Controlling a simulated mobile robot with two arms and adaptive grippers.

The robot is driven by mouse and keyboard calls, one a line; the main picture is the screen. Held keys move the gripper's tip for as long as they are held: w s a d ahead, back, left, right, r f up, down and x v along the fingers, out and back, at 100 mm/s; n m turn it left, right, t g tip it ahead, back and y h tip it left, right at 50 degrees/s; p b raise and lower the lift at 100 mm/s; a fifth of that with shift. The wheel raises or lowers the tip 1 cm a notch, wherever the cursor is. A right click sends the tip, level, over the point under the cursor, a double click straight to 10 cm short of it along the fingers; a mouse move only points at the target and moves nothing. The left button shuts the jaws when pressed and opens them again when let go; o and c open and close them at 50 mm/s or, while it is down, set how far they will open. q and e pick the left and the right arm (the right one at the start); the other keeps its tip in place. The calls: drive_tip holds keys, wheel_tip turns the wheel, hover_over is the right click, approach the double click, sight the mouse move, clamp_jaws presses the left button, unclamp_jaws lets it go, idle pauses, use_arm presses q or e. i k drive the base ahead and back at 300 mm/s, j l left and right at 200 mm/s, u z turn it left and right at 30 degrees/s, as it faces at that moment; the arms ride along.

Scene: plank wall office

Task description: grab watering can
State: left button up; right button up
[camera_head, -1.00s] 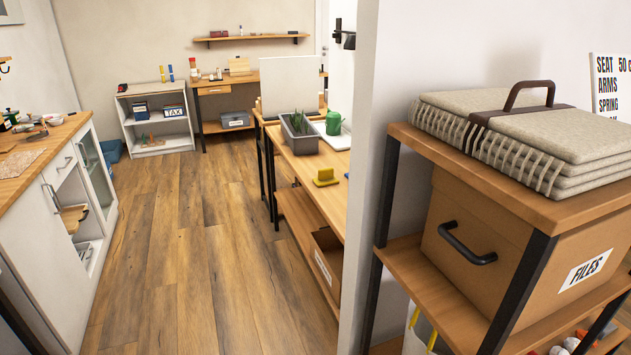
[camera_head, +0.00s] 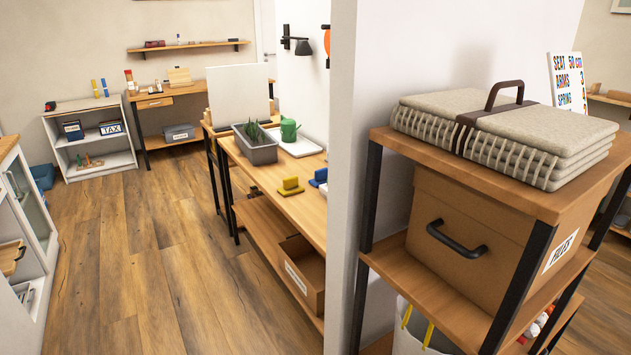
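A small green watering can (camera_head: 289,130) stands on the wooden bench (camera_head: 302,208) beyond the end of the white wall. Neither of my grippers shows in the head view.
The wooden floor (camera_head: 140,260) is open on the left. A white cabinet (camera_head: 28,205) edges the far left.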

sight(289, 130)
drive_tip(key=i+j, duration=0.85)
drive_tip(key=j, duration=0.15)
drive_tip(key=i+j, duration=0.9)
